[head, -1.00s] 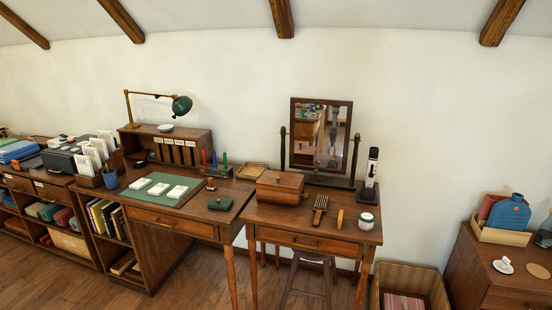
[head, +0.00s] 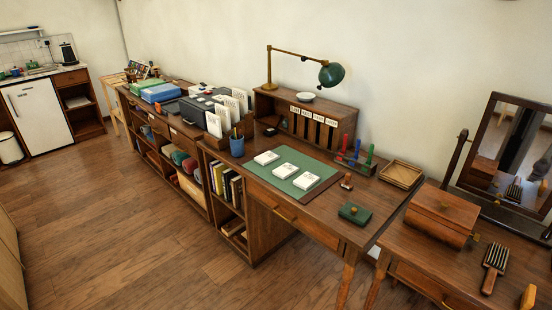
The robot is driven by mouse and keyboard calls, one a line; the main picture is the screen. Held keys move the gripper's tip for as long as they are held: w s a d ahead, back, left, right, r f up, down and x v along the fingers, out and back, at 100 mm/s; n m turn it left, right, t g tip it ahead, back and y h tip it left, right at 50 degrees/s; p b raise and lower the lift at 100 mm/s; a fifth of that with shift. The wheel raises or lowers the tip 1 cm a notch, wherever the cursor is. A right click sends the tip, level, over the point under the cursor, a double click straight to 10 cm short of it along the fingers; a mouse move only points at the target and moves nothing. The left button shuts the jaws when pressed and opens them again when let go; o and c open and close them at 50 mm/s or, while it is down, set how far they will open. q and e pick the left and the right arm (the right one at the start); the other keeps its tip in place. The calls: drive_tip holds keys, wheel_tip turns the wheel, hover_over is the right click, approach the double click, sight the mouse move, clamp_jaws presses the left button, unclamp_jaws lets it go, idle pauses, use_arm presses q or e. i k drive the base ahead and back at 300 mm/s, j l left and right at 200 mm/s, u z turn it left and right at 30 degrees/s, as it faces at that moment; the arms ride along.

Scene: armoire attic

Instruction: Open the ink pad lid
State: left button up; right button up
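A small dark green box with a brass-coloured knob, which looks like the ink pad (head: 355,215), sits near the front right corner of the writing desk (head: 318,208). Its lid looks shut. Neither of my grippers shows in the head view.
A green mat (head: 310,165) with white card stacks lies left of the box. A coloured stamp rack (head: 355,158), wooden tray (head: 401,174) and lamp (head: 331,75) stand behind. A dressing table with a wooden chest (head: 441,214) is at right. Floor (head: 130,230) in front is clear.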

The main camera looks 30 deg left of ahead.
sight(357, 213)
drive_tip(key=i+j+u, duration=0.15)
drive_tip(key=j, duration=0.25)
drive_tip(key=j+u, duration=0.15)
drive_tip(key=j, duration=0.25)
drive_tip(key=i+j+u, duration=0.1)
drive_tip(key=j, duration=0.3)
drive_tip(key=i, duration=0.1)
